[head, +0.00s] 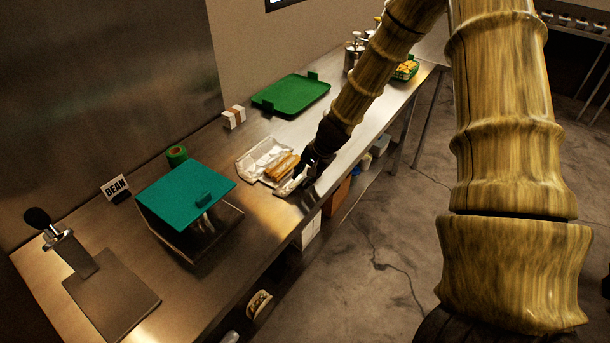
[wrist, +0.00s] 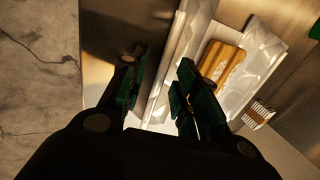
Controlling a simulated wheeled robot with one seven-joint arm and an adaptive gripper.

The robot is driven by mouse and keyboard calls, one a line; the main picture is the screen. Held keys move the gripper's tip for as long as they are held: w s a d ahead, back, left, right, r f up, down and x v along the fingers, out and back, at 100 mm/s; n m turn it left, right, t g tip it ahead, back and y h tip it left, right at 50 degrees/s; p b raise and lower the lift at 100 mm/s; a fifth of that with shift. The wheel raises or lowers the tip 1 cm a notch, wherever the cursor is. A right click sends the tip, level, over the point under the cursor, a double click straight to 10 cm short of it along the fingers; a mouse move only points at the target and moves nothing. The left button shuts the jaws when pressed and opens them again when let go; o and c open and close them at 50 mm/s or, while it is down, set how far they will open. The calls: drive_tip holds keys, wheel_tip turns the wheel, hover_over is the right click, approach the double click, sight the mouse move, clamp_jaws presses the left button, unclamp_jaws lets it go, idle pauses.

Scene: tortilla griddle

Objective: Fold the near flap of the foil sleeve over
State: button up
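The foil sleeve (head: 258,158) lies spread on the steel counter with a golden-brown rolled food piece (head: 283,166) on it. In the wrist view the foil (wrist: 262,55) lies around the roll (wrist: 221,65), and its near flap (wrist: 184,50) runs as a pale strip beside it. My gripper (head: 301,179) is at the near side of the sleeve, toward the counter's front edge. In the wrist view my gripper (wrist: 163,62) has its fingers apart, with part of the near flap showing in the gap. The right finger overlaps the foil in the picture; contact cannot be told.
A green tray (head: 291,94) lies behind the sleeve, near a small white-and-brown box (head: 234,117). A teal-lidded container (head: 187,193), a green roll (head: 177,155) and a BEAN sign (head: 116,188) stand to the left. Bare counter (head: 250,205) lies between the container and the sleeve.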

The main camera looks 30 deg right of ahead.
drive_tip(key=shift+f, duration=0.25)
clamp_jaws()
